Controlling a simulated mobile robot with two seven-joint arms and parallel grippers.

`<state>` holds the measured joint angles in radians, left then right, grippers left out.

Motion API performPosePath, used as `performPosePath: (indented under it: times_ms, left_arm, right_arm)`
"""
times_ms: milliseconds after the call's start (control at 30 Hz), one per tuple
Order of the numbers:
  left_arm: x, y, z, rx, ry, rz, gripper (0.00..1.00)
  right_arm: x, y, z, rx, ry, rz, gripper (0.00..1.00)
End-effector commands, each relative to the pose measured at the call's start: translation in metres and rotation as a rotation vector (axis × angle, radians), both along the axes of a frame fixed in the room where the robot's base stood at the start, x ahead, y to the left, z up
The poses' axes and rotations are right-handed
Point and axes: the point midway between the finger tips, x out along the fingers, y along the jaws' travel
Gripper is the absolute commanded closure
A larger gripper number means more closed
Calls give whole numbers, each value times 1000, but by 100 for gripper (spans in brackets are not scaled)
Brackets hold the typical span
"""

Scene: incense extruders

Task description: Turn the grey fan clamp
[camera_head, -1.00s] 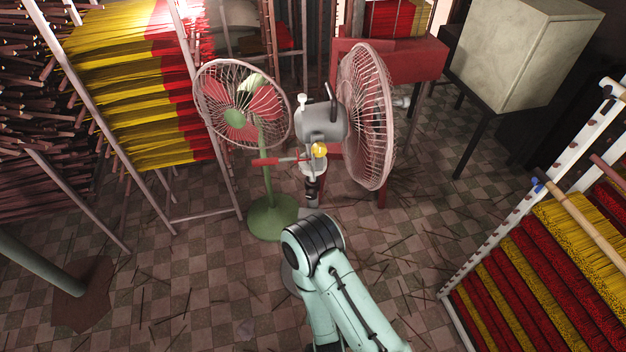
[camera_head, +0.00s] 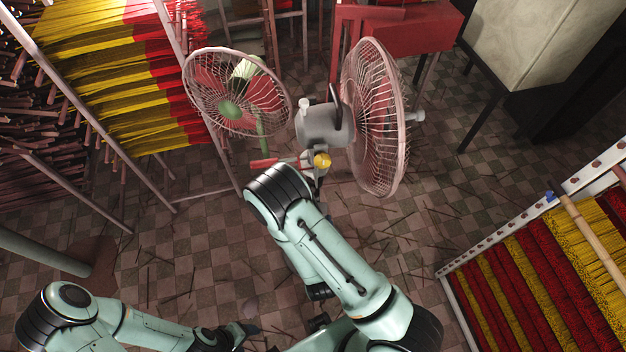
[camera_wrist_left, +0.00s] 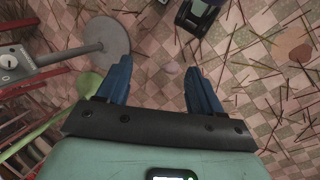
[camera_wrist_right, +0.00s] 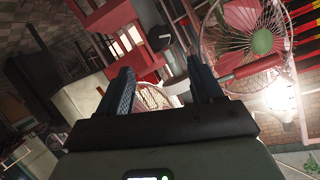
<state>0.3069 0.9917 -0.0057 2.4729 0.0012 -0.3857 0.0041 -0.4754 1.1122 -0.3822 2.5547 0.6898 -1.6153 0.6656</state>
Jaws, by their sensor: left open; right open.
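The grey fan (camera_head: 324,127) stands ahead in the head view, its pinkish cage (camera_head: 378,120) facing right. Below its motor are a yellow knob (camera_head: 322,161) and a red handle (camera_head: 264,163); I cannot tell exactly where the clamp body is. My left gripper (camera_head: 243,334) is low at the bottom of the head view, away from the knob and handle. It is open and empty in the left wrist view (camera_wrist_left: 158,70). My right arm hides the lower stand. My right gripper is open in the right wrist view (camera_wrist_right: 160,78), with the red handle (camera_wrist_right: 250,67) to its right.
A green fan (camera_head: 232,108) stands behind, left of the grey fan. Incense racks flank both sides, the right one (camera_head: 530,270) close. A red table (camera_head: 425,30) and a pale cabinet (camera_head: 520,45) stand at the back. The left wrist view shows a round grey base (camera_wrist_left: 105,40) on checkered floor.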

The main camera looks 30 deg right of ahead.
Motion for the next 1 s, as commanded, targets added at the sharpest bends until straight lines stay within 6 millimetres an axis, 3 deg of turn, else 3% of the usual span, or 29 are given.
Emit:
performPosePath:
  times_ms: [333,633,1000]
  left_arm:
    - [-29,0,-48,0,33,1,34]
    - [-45,0,-92,0,50,0,34]
    - [-34,1,-137,9,-1,13,34]
  right_arm:
    - [6,-4,-15,-3,1,-4,34]
    - [21,-11,-15,4,-3,-1,34]
    - [39,-19,-22,1,-5,-3,34]
